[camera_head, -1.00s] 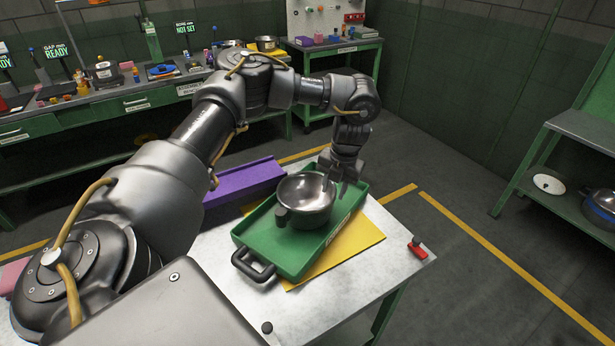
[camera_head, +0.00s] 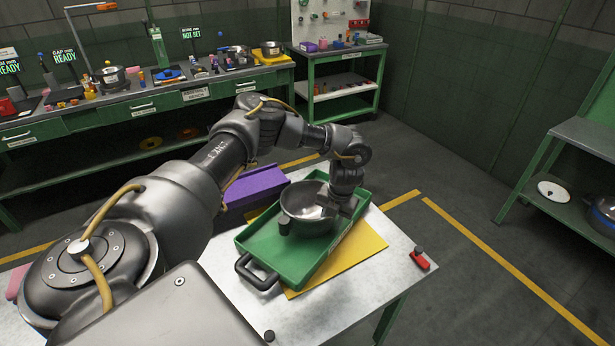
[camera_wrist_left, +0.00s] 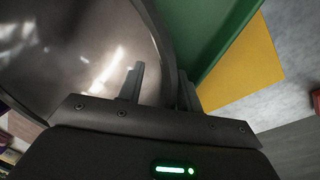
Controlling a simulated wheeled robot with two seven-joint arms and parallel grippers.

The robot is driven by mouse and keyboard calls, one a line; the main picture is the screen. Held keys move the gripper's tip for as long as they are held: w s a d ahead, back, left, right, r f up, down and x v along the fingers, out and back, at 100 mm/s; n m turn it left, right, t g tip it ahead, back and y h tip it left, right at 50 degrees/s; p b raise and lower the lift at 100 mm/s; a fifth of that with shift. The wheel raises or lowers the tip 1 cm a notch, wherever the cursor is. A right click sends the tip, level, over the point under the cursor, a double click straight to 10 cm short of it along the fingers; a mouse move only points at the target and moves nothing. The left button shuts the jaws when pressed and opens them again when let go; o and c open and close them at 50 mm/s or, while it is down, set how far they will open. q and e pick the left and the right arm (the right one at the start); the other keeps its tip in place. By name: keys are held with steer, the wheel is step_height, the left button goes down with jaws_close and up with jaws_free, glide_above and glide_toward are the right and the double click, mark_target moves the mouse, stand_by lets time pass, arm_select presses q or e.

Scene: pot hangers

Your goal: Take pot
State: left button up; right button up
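The steel pot (camera_head: 302,203) sits in the green tray (camera_head: 262,247) on the table, its dark handle towards the front left. My left gripper (camera_head: 335,207) is down at the pot's right rim. In the left wrist view, the gripper (camera_wrist_left: 160,88) is open astride the pot wall. One finger is over the inside of the pot (camera_wrist_left: 70,60), the other outside it beside the green tray wall (camera_wrist_left: 210,35). A gap shows between the inner finger and the wall. The fingertips are partly hidden in the head view. My right gripper is not in view.
The tray lies on a yellow mat (camera_head: 352,248) on the metal table (camera_head: 390,268). A purple bin (camera_head: 254,186) stands behind it on the left. A red item (camera_head: 419,259) lies near the right edge. Green workbenches (camera_head: 165,103) line the back wall.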

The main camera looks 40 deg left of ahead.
arm_select(q)
jaws_close()
steer(key=shift+r, duration=0.15)
stand_by(0.4)
steer(key=shift+w+r+b, duration=0.1)
steer(key=shift+r+b, duration=0.35)
steer(key=shift+r, duration=0.1)
steer(key=s+d+r+b, duration=0.1)
steer(key=s+d+r, duration=0.6)
steer(key=s+r, duration=0.4)
steer(key=shift+s+d+r+b, duration=0.35)
steer(key=shift+s, duration=0.1)
